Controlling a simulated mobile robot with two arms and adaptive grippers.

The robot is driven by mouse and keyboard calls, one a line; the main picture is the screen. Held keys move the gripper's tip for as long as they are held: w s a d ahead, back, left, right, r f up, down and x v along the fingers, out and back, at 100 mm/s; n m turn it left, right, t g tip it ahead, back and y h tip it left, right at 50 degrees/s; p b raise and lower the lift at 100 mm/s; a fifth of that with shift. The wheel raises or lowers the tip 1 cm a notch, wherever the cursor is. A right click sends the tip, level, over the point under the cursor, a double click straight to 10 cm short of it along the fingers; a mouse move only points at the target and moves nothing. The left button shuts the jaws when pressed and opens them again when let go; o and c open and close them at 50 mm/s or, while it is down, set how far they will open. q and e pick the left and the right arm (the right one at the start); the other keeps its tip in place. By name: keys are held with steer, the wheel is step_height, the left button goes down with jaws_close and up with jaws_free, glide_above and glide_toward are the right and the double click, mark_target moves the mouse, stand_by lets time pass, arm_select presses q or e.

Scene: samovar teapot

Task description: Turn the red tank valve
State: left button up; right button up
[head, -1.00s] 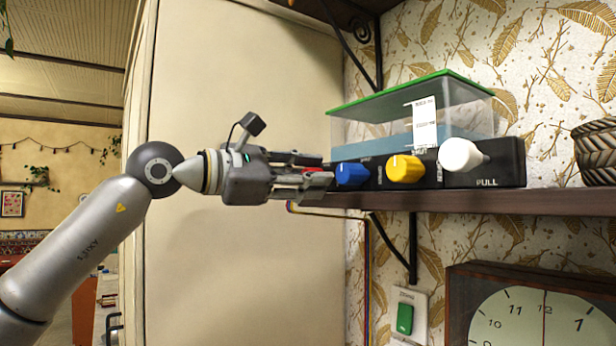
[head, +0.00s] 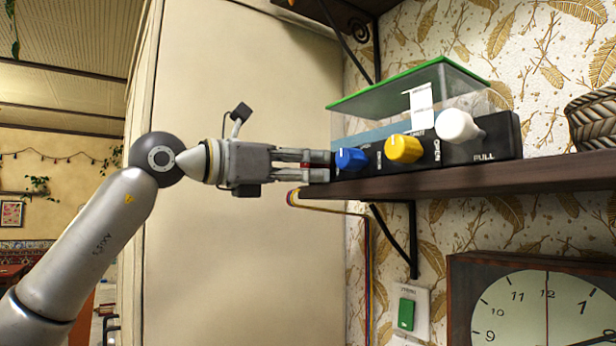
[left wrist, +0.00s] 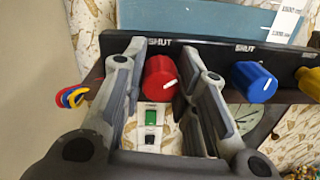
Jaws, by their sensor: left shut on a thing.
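The red tank valve (left wrist: 160,78) is a round red knob with a white line on the black panel, under a "SHUT" label in the left wrist view. My right gripper is in neither view.
A blue knob (head: 350,159), a yellow knob (head: 403,149) and a white knob (head: 459,126) sit right of the valve. A clear tank with a green rim (head: 390,87) stands behind, on the wooden shelf (head: 450,178). A clock (head: 530,310) hangs below.

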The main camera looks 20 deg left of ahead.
arm_select(q)
steer(key=n+b, duration=0.3)
steer(key=n, duration=0.3)
steer(key=shift+f+n+t, duration=0.1)
steer(key=shift+n+t, duration=0.3)
steer(key=shift+n+b, duration=0.85)
steer(key=shift+n, duration=1.25)
steer(key=shift+a, duration=0.1)
steer(key=o, duration=1)
steer(key=v, duration=1.2)
steer(key=shift+s, duration=0.15)
